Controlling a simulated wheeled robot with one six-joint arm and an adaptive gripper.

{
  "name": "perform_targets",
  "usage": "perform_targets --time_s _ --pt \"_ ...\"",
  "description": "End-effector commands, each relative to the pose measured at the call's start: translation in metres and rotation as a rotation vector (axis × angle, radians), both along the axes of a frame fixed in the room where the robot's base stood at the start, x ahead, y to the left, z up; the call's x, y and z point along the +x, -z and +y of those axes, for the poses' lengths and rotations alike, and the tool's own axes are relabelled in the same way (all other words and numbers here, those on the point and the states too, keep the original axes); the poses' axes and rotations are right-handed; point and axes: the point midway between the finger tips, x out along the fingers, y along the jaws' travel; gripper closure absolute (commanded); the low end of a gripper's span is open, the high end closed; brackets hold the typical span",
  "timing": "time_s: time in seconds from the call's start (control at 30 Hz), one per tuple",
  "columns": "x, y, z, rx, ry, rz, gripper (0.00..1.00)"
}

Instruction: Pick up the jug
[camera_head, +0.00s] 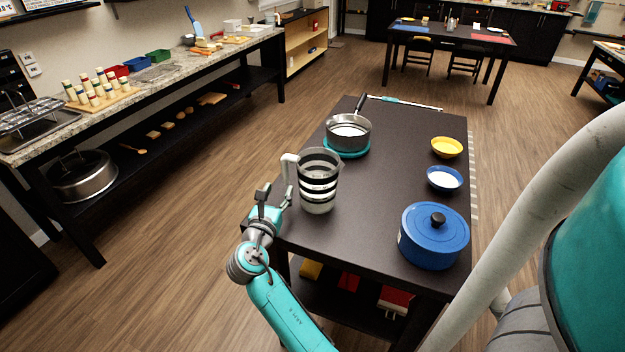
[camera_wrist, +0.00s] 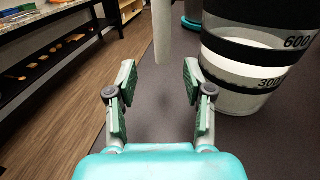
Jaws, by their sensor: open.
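The jug (camera_head: 318,182) is a clear measuring jug with dark bands. It stands upright near the left front edge of the dark table, its pale handle (camera_head: 289,168) facing left. My gripper (camera_head: 273,195) is just left of the jug, open and empty. In the wrist view the jug (camera_wrist: 250,75) is at the right, with 600 and 300 marks. The handle (camera_wrist: 163,32) hangs ahead of the gap between my open fingers (camera_wrist: 158,80), with no visible contact. The jug's top is cut off in that view.
The dark table (camera_head: 385,190) also holds a steel pan (camera_head: 349,132) on a teal mat, a lidded blue pot (camera_head: 433,237), a yellow bowl (camera_head: 446,147) and a blue bowl (camera_head: 444,179). The table's middle is clear. A cluttered counter (camera_head: 150,88) runs along the left.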

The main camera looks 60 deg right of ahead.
Motion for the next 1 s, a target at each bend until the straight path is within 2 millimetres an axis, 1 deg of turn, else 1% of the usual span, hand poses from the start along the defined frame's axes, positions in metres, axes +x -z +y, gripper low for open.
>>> perform_targets --time_s 0.03,0.1,0.27,0.33,0.63,0.73,0.9,0.97,1.0 --pt "0.002 0.0 -0.006 0.0 0.001 0.0 0.48" --pt "0.003 0.0 -0.011 -0.001 0.001 0.001 0.48" --pt "0.005 -0.001 -0.017 0.0 0.0 0.0 0.48" --pt "0.006 -0.002 -0.022 -0.001 0.001 -0.001 0.48" --pt "0.016 -0.005 -0.06 0.0 0.002 0.0 0.48" --pt "0.018 -0.005 -0.064 -0.002 0.0 -0.001 0.48" --pt "0.018 -0.005 -0.063 -0.002 -0.001 -0.001 0.48" --pt "0.018 -0.005 -0.063 -0.001 -0.001 0.0 0.63" --pt "0.018 -0.005 -0.063 -0.001 -0.001 0.0 0.73"
